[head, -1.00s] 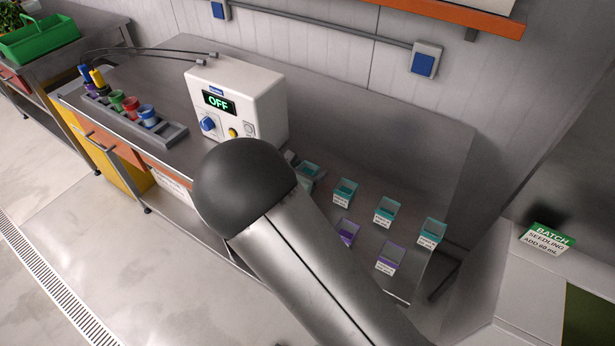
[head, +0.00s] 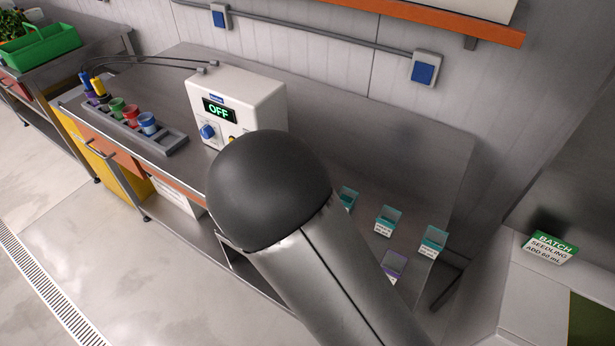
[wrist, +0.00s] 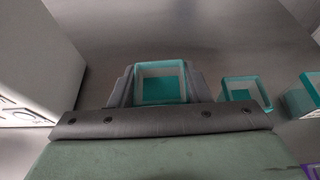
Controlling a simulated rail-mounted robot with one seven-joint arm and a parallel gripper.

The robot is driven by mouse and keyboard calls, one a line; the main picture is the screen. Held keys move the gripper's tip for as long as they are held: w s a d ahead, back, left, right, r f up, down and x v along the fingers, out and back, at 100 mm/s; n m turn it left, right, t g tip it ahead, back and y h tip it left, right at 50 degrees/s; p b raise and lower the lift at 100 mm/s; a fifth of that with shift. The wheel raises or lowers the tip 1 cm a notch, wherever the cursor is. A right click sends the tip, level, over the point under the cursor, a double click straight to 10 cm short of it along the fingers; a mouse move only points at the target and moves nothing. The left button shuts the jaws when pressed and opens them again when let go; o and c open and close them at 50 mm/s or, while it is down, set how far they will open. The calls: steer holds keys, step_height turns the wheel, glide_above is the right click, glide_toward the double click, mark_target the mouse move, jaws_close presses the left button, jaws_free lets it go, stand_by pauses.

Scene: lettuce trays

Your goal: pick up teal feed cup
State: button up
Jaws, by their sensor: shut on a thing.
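In the wrist view a teal feed cup (wrist: 162,88) with a square open top sits between the two dark fingers of my gripper (wrist: 160,84). The gripper is shut on this cup, one finger against each side. In the head view my gripper and this cup are hidden behind my arm. I cannot tell how far the cup is above the bench. More teal cups stand on the bench to the right: one (head: 347,197), another (head: 388,220) and a third (head: 433,241). Two teal cups also show in the wrist view (wrist: 241,88).
A purple-rimmed cup (head: 393,266) stands near the bench's front edge. A white control box (head: 262,105) reading OFF stands close on the left. A rack (head: 172,141) of coloured bottles is farther left. The bench behind the cups is bare.

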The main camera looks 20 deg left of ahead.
steer(key=s+d+r+p, duration=0.1)
steer(key=s+d+r, duration=0.3)
steer(key=r, duration=0.2)
steer(key=s+d+r+p, duration=0.1)
steer(key=s+d+r, duration=0.3)
steer(key=r, duration=0.3)
steer(key=shift+s+d+r, duration=0.2)
steer(key=shift+s+d, duration=0.2)
steer(key=shift+d, duration=0.25)
